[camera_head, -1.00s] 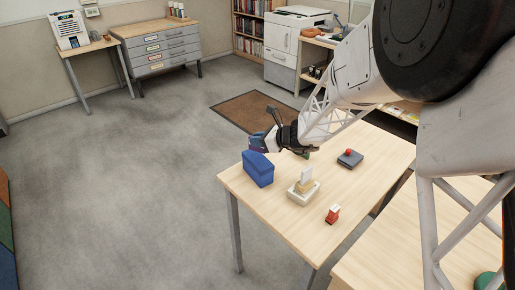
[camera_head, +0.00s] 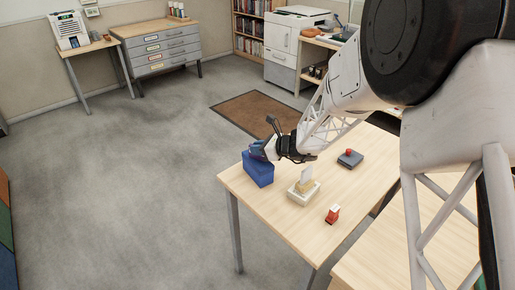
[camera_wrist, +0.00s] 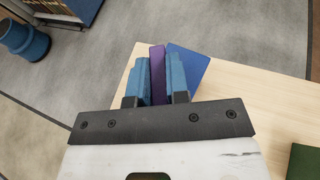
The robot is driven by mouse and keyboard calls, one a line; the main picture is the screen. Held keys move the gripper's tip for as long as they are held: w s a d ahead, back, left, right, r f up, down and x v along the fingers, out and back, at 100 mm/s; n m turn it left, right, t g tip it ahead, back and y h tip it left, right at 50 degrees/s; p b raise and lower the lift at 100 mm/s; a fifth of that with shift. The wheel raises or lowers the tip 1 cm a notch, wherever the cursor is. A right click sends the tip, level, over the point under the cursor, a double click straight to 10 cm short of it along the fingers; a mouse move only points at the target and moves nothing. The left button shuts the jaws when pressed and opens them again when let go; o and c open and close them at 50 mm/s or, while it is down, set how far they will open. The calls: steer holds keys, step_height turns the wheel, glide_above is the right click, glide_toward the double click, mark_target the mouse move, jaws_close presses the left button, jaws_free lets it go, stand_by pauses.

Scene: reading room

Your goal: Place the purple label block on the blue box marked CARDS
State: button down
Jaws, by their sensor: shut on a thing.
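The purple label block (camera_wrist: 157,75) is between the two blue fingers of my gripper (camera_wrist: 160,85) in the wrist view, and the gripper is shut on it. The blue box (camera_head: 258,171) stands at the far left corner of the wooden table in the head view. My gripper (camera_head: 258,152) is at the top of this box there. In the wrist view the blue box (camera_wrist: 187,66) shows just beyond and to the right of the block. I cannot tell whether the block touches the box. The CARDS marking cannot be made out.
On the wooden table (camera_head: 350,195), a cream holder with an upright card (camera_head: 304,189), a small red-and-white item (camera_head: 332,214) and a dark box with a red button (camera_head: 350,158) stand to the right of the blue box. A green item (camera_wrist: 303,160) shows in the wrist view.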

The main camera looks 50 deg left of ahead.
steer(key=c, duration=1.1)
jaws_free()
steer(key=shift+r, duration=0.15)
steer(key=shift+v, duration=0.8)
steer(key=v, duration=1)
steer(key=shift+d, duration=0.15)
steer(key=shift+w, duration=0.1)
